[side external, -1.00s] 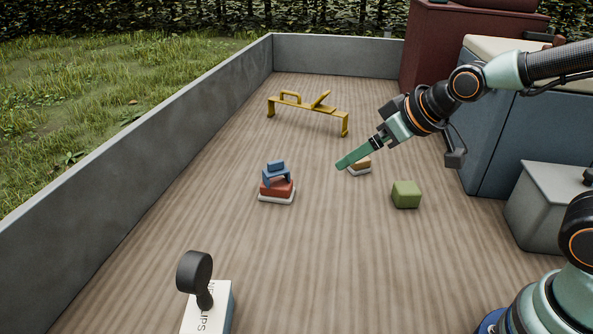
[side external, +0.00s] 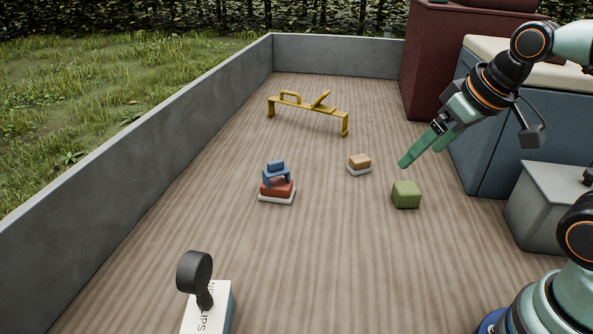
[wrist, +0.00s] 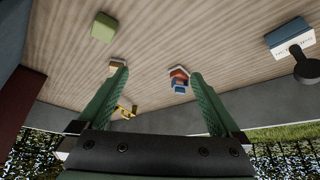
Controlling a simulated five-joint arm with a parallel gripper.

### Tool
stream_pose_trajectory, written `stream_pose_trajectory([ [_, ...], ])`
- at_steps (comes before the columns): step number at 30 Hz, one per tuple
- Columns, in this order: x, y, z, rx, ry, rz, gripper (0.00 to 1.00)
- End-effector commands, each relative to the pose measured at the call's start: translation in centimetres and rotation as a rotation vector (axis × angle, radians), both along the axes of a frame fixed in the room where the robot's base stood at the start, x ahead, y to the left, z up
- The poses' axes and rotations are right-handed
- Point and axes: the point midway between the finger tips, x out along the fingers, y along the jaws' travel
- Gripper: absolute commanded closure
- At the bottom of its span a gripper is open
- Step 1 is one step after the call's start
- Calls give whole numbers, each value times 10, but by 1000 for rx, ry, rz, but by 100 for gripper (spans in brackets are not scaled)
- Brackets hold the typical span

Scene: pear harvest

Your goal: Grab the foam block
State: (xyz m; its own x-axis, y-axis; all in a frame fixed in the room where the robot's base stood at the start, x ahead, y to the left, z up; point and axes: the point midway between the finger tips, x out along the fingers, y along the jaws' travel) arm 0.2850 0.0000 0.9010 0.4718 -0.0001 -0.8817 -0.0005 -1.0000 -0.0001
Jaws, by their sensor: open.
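A green block with rounded edges, which looks like the foam block (side external: 406,195), sits on the wooden floor right of centre. In the wrist view the foam block (wrist: 103,27) is at the upper left, outside the span of the fingers. My gripper (side external: 410,158) is in the air above and a little behind the block, tilted down to the left, and touches nothing. In the wrist view my gripper (wrist: 160,73) has its two green fingers wide apart with nothing between them.
A small tan-and-white block (side external: 359,164) lies left of the gripper. A red, white and blue stack (side external: 277,186) stands further left. A yellow bench-like frame (side external: 308,111) is behind. A grey box (side external: 548,195) stands right. Floor around the green block is clear.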

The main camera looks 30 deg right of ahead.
Motion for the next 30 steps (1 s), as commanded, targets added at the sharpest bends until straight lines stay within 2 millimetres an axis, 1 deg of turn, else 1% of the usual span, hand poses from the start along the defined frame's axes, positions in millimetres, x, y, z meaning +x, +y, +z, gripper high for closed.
stream_pose_trajectory([
  [14, 0, 0, 0, -1, 1, 2, 0],
  [17, 4, -3, 0, -16, 13, 19, 0],
  [20, 13, -11, 0, -53, 49, 72, 0],
  [23, 29, -24, -3, -107, 105, 160, 0],
  [26, 46, -40, -9, -159, 167, 267, 0],
  [30, 69, -66, -24, -212, 248, 423, 0],
])
